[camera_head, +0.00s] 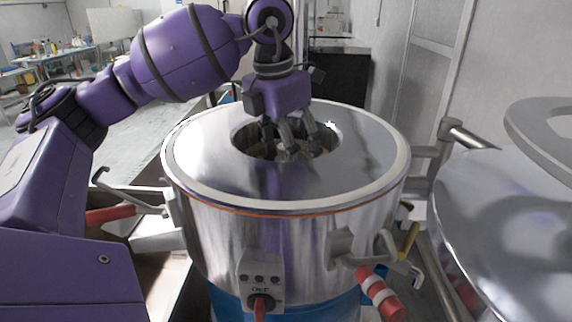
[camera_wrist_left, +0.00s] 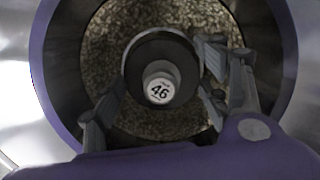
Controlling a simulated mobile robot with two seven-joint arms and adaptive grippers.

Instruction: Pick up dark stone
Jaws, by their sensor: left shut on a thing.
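My left gripper (camera_head: 287,150) reaches down from above into the round opening of the metal drum (camera_head: 225,165). In the left wrist view its fingers (camera_wrist_left: 160,95) stand around a dark round piece (camera_wrist_left: 132,75) with a white cap marked 46. I take the gripper as shut on this piece, but the contact is not clear. Speckled, bean-like material (camera_wrist_left: 105,50) fills the bottom of the opening around it. I cannot make out a separate dark stone; whether the dark round piece is the stone, I cannot tell. My right gripper is not in view.
The drum's wide rim (camera_head: 385,165) surrounds the opening closely. A small control box (camera_head: 260,280) and a red-gripped handle (camera_head: 380,292) are on its front. Another shiny round metal cover (camera_head: 510,215) is close on the right. Cluttered tables (camera_head: 40,60) stand far left.

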